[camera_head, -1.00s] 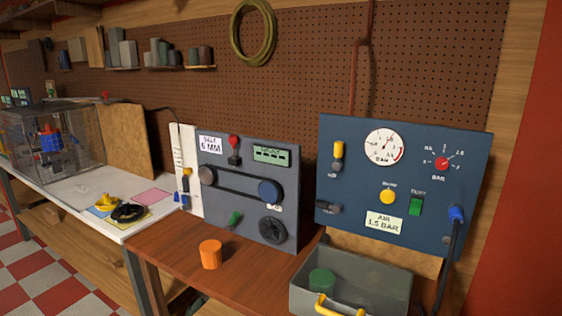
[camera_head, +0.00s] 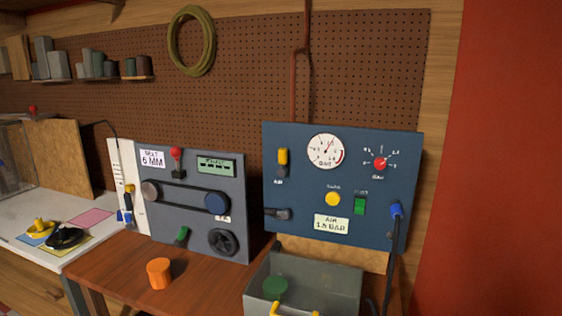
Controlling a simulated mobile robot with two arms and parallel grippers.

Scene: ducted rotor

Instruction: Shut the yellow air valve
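The yellow air valve (camera_head: 282,156) is a short upright yellow lever at the upper left of the blue panel (camera_head: 387,200), with a small label under it. A round white gauge (camera_head: 325,151) sits right of it, its needle pointing up and to the right. A placard below reads AIR 1.5 BAR. Neither of my grippers shows in the head view.
A grey panel (camera_head: 190,170) with a belt and two pulleys stands to the left. A grey bin (camera_head: 330,283) with a green round thing inside sits below the blue panel. A blue plug and cable (camera_head: 396,209) hang at right.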

